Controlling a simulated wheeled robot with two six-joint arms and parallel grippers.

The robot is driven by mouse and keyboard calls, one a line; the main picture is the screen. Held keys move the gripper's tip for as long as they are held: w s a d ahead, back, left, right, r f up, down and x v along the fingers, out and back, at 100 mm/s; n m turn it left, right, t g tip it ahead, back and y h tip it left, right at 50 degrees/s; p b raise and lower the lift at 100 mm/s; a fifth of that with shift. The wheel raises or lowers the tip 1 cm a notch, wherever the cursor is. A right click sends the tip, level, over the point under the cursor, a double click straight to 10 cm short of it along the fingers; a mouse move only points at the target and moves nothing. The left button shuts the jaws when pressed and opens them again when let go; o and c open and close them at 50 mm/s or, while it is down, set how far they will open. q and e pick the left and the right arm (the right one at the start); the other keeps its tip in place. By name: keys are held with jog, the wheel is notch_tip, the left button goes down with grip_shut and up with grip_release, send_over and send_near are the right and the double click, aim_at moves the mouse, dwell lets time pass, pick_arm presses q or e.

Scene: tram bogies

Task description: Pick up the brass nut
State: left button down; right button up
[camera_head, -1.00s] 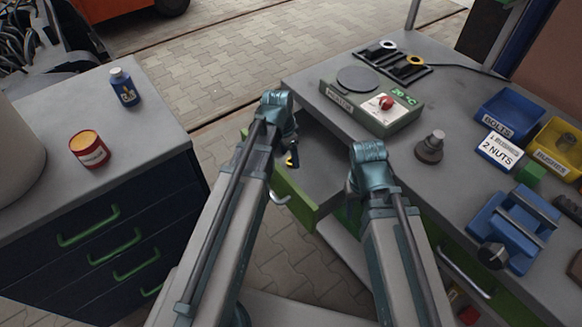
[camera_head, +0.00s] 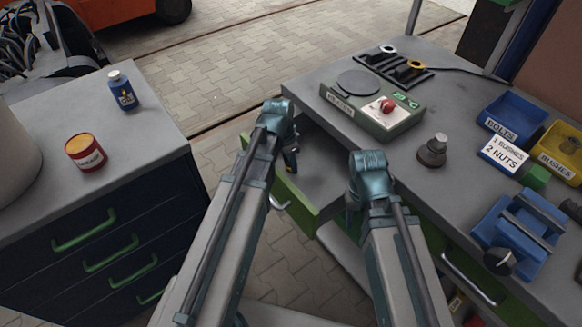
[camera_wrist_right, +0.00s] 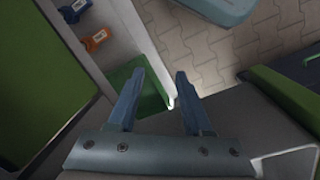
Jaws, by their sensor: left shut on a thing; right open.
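A brass-coloured ring (camera_head: 416,66), which may be the brass nut, sits on a black rack (camera_head: 396,69) at the back of the bench. Neither gripper is near it. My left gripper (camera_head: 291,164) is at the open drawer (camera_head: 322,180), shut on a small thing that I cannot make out. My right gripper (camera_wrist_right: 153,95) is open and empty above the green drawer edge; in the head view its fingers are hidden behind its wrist.
A red can (camera_head: 86,153) and blue bottle (camera_head: 123,91) stand on the left cabinet.

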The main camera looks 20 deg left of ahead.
pick_arm(q)
jog(key=shift+r, duration=0.15)
notch_tip(320, 180, up, 10)
jog(key=p, duration=1)
